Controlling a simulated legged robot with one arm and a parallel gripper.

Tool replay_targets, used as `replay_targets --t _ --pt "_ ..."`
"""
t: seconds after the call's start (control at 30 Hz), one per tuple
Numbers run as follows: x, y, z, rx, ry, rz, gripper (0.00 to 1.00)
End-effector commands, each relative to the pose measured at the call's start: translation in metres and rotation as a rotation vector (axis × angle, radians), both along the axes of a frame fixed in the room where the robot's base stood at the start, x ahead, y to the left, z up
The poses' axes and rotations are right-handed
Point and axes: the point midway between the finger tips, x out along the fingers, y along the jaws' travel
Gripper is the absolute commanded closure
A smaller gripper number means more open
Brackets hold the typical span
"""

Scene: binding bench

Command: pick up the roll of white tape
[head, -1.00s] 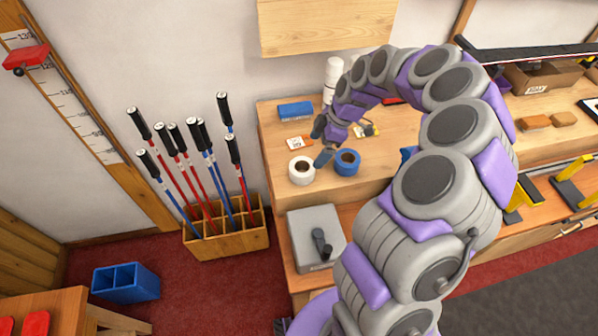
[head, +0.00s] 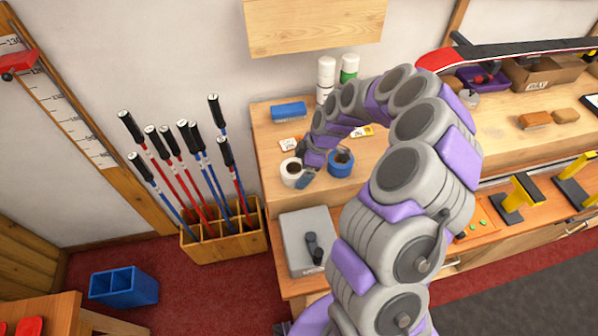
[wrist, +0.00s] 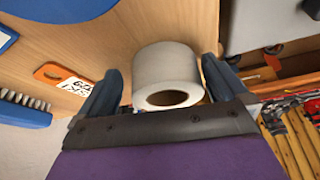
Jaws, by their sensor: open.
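The roll of white tape (head: 292,170) stands on the wooden bench top near its left front edge. In the wrist view the white roll (wrist: 167,76) lies between the two dark fingers of my gripper (wrist: 160,90), with its hollow core facing the camera. My gripper (head: 303,170) is open. The left finger has a gap to the roll; the right finger is close beside it, and I cannot tell whether they touch. My arm and gripper hide part of the roll's right side in the head view.
A roll of blue tape (head: 341,164) stands just right of my gripper. A blue brush (head: 288,110) and an orange tag (head: 290,143) lie behind. A grey box (head: 306,240) sits below the bench front, left of my arm.

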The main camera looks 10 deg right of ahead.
Motion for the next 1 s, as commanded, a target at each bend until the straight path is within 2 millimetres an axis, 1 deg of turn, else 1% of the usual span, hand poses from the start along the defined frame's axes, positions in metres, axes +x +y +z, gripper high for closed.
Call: replay_targets --t 0.13,0.27,0.5,0.53,0.63,0.8,0.87,1.0 --pt "-0.001 0.007 0.001 -0.005 0.001 0.003 0.01" --pt "-0.001 0.007 0.001 -0.005 0.001 0.003 0.13" --pt "0.0 -0.003 0.001 0.003 0.0 0.001 0.36" --pt "0.0 -0.003 0.001 0.004 0.0 0.001 0.38" --pt "0.0 -0.004 0.001 0.004 0.0 0.001 0.38" --pt "0.0 0.001 0.002 -0.001 0.001 0.003 0.38" --pt "0.0 0.002 0.004 -0.002 0.0 0.003 0.38" --pt "0.0 0.005 0.015 -0.003 -0.002 0.002 0.38"
